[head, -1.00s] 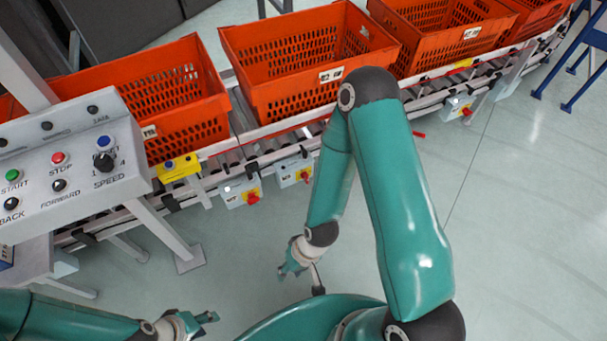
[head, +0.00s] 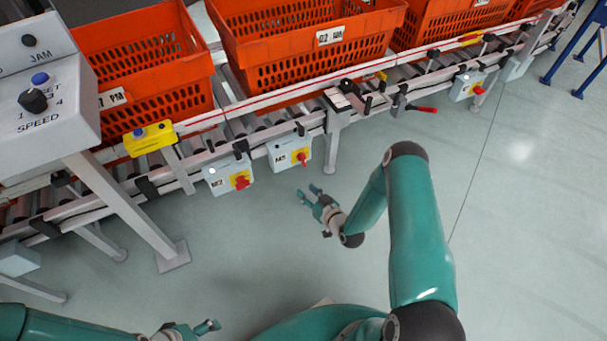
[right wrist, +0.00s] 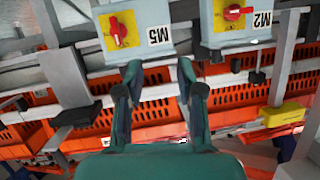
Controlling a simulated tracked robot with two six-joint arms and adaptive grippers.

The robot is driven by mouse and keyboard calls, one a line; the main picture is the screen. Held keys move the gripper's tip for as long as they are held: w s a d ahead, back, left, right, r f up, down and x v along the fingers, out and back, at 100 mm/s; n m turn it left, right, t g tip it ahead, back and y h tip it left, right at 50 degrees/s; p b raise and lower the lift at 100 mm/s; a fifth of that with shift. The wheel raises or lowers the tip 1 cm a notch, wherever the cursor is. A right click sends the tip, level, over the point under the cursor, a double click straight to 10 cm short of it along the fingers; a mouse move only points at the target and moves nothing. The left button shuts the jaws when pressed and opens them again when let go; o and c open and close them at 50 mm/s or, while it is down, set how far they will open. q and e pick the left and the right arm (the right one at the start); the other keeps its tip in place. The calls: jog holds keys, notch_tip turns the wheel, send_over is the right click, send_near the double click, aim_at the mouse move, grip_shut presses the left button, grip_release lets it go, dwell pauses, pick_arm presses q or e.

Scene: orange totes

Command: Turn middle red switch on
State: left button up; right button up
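Three grey boxes with red rotary switches on yellow plates hang along the conveyor in the head view. The M2 switch (head: 241,181) is at left, the M5 switch (head: 301,157) is in the middle, and another red switch (head: 478,90) is farther right. My right gripper (head: 307,194) is open and empty, below and apart from the M5 box. The right wrist view looks upside down: the M5 switch (right wrist: 118,33) has its handle roughly upright, the M2 switch (right wrist: 238,12) roughly sideways. My left gripper (head: 207,327) is low, at the bottom edge; its opening is unclear.
Orange totes (head: 310,50) stand on the roller conveyor. A yellow button box (head: 150,139) is on its front rail. A grey control panel (head: 40,90) stands at left on a slanted leg. A red lever (head: 422,109) sticks out right of M5. The floor in front is clear.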

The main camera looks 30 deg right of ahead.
aim_at(305, 160)
jog(key=s+d+f+t+h+b, duration=0.1)
jog(key=d+f+t+h+b, duration=0.1)
jog(key=d+f+t+b, duration=0.3)
pick_arm(q)
notch_tip(305, 160, down, 9)
jog(key=b, duration=0.2)
jog(key=shift+f, duration=0.2)
pick_arm(e)
jog(key=shift+g, duration=0.8)
jog(key=w+d, duration=0.1)
jog(key=w, duration=0.4)
jog(key=w+d+r, duration=0.1)
jog(key=w, duration=0.4)
jog(key=w+d, duration=0.1)
jog(key=w, duration=0.5)
jog(key=shift+d+r, duration=0.2)
jog(key=shift+d, duration=0.05)
